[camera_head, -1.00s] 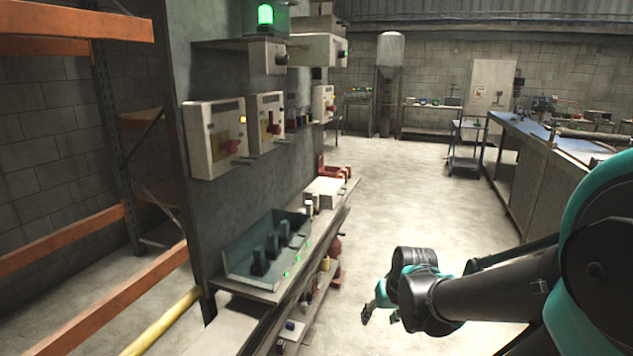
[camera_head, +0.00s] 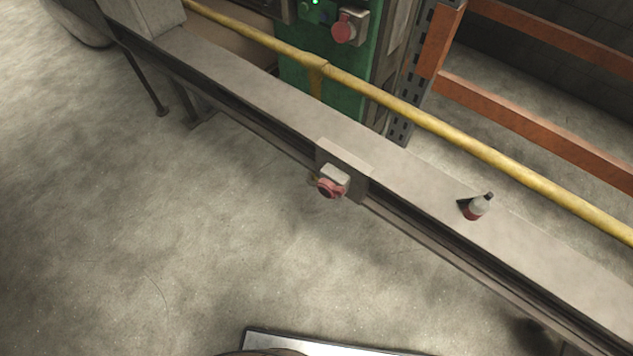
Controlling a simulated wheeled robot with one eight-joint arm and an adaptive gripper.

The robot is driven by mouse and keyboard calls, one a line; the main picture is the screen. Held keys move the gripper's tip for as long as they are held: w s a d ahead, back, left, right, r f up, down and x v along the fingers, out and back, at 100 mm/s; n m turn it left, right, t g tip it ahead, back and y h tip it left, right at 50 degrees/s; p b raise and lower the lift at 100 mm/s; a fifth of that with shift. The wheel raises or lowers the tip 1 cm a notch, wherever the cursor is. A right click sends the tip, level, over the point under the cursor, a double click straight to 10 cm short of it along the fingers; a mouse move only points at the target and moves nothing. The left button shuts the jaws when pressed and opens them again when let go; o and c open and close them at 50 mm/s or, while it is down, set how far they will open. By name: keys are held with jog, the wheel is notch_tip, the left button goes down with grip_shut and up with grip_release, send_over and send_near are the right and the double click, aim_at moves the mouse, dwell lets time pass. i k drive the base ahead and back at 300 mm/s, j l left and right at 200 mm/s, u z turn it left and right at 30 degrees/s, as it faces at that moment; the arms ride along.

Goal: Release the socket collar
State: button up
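A small device with a pale cap and a red, ring-like round part (camera_head: 330,187) is fixed to a plate (camera_head: 354,188) on the front edge of a long grey ledge. The red part may be the socket collar, but it is too small to tell for sure. It faces out over the open floor. My gripper is not in view, so its state and its distance from the device do not show.
The ledge (camera_head: 240,95) crosses the view diagonally. A yellow rail (camera_head: 400,107) runs behind, with a green cabinet (camera_head: 340,75) and orange rack beams (camera_head: 530,120). The floor in front (camera_head: 170,220) is clear.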

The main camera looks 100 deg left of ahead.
aim_at(336, 191)
jog(key=u, duration=3.45)
jog(key=k+z, duration=0.15)
jog(key=z, duration=0.5)
jog(key=k+l+z, duration=0.15)
jog(key=k+z, duration=0.15)
jog(key=k, duration=0.15)
jog(key=k+l+z, duration=0.3)
jog(key=k+l, duration=0.3)
jog(key=k, duration=0.25)
